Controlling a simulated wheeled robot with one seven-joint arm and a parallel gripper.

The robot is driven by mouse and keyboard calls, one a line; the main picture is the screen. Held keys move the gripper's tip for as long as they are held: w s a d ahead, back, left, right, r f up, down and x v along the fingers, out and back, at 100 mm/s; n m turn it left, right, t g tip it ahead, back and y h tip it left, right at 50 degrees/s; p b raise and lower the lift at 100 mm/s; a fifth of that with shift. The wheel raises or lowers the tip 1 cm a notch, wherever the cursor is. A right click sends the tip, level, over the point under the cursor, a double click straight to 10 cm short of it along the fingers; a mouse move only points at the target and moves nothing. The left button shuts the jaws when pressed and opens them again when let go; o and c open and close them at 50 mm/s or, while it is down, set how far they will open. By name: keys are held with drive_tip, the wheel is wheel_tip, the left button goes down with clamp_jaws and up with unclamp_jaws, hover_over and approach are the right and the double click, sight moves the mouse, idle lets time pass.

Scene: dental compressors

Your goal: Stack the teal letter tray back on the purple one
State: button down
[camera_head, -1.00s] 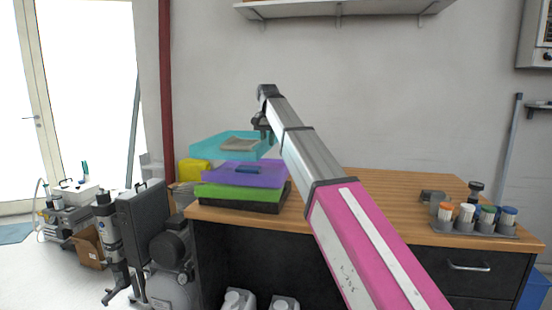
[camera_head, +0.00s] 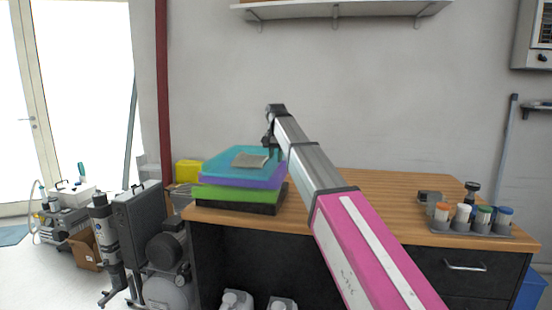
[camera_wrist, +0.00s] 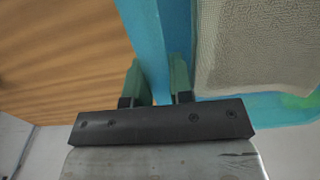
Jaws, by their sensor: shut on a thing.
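The teal letter tray (camera_head: 226,161) sits on top of the purple tray (camera_head: 252,183) or just over it; I cannot tell whether it bears fully on it. A grey-beige flat item (camera_head: 250,160) lies in the teal tray. Below the purple tray are a green tray (camera_head: 232,196) and a black one (camera_head: 265,208) at the bench's left end. My gripper (camera_head: 268,144) is at the teal tray's right side. In the wrist view my gripper (camera_wrist: 158,80) is shut on the tray's teal wall (camera_wrist: 150,40), with a finger on each side.
A yellow object (camera_head: 187,171) is behind the stack. A wall shelf (camera_head: 340,10) hangs above.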

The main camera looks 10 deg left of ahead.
drive_tip(key=shift+f, duration=0.6)
drive_tip(key=c, duration=1)
unclamp_jaws()
drive_tip(key=shift+r, duration=0.1)
wheel_tip(320, 180, up, 13)
drive_tip(key=shift+a, duration=0.1)
